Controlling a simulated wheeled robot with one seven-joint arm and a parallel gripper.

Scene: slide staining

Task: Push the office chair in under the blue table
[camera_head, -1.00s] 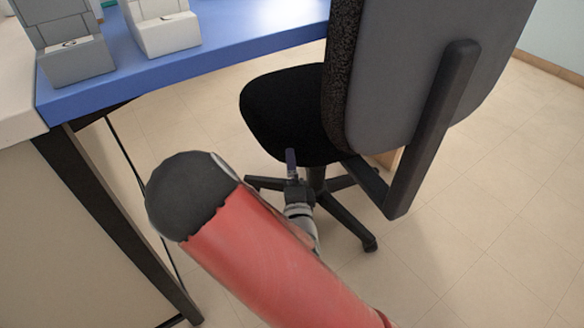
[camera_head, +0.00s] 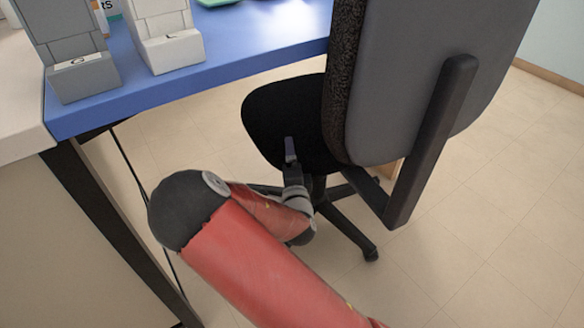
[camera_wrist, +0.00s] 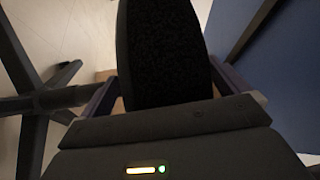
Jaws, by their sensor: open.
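The office chair stands at the front right side of the blue table (camera_head: 255,50) in the head view. Its grey back (camera_head: 440,75) faces me and its black seat (camera_head: 275,125) points toward the table. My gripper (camera_head: 290,148) is low beside the seat's near edge, below the level of the tabletop. In the wrist view, my gripper (camera_wrist: 160,85) is open, with a finger on each side of the black textured seat (camera_wrist: 165,45). I cannot tell whether the fingers touch it. The chair's dark star base (camera_wrist: 45,103) shows at the left there.
Grey and white blocks (camera_head: 165,40) stand on the table's left part. A black table leg (camera_head: 110,220) slopes down at the left, beside a pale counter (camera_head: 20,110). The tiled floor (camera_head: 500,230) is clear at the right.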

